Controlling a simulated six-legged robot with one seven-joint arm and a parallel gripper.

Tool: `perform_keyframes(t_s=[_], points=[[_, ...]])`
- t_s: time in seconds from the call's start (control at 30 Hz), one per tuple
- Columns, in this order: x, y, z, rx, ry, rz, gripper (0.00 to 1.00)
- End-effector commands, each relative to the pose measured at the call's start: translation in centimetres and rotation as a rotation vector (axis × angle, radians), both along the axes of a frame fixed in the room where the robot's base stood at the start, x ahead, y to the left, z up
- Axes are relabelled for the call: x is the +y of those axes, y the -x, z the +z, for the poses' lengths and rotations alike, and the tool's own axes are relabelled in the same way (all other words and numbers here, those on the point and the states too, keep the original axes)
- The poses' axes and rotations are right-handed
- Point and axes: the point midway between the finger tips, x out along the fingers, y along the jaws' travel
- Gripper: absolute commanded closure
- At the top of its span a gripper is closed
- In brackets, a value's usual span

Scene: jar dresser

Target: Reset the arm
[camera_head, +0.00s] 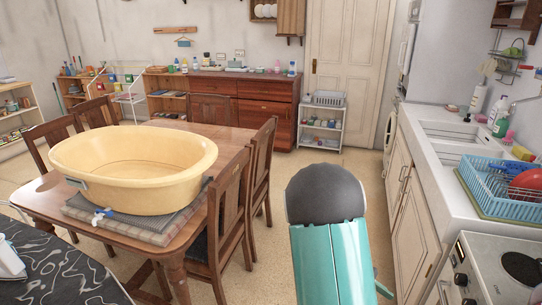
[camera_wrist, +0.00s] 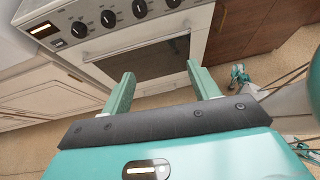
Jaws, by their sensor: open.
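My gripper (camera_wrist: 163,88) shows in the wrist view with its two teal fingers spread wide apart. Nothing is between them. It points toward the front of a white stove (camera_wrist: 150,55), and no contact with it shows. In the head view my teal arm with a dark rounded joint stands at the lower middle. The gripper's fingers are hidden in that view.
A wooden table (camera_head: 130,139) with chairs stands at left, holding a cream basin (camera_head: 135,165). A counter with a sink (camera_head: 450,133), a blue dish rack (camera_head: 500,190) and the stove (camera_head: 490,270) line the right. A wooden dresser (camera_head: 268,110) stands at the back. Floor between is clear.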

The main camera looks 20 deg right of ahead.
Motion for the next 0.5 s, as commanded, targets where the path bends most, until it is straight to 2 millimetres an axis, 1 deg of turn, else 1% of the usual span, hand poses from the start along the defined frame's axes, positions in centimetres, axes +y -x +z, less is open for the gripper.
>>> perform_keyframes(t_s=[0.03, 0.2, 0.27, 0.5], points=[[1.2, -0.7, 1.2, -0.077, -0.004, -0.021, 0.39], [5.7, -2.5, 4.4, -0.32, -0.033, -0.107, 0.39], [7.2, -3.0, 5.5, -0.403, -0.046, -0.136, 0.39], [13.8, -4.4, 10.3, -0.719, -0.128, -0.255, 0.39]])
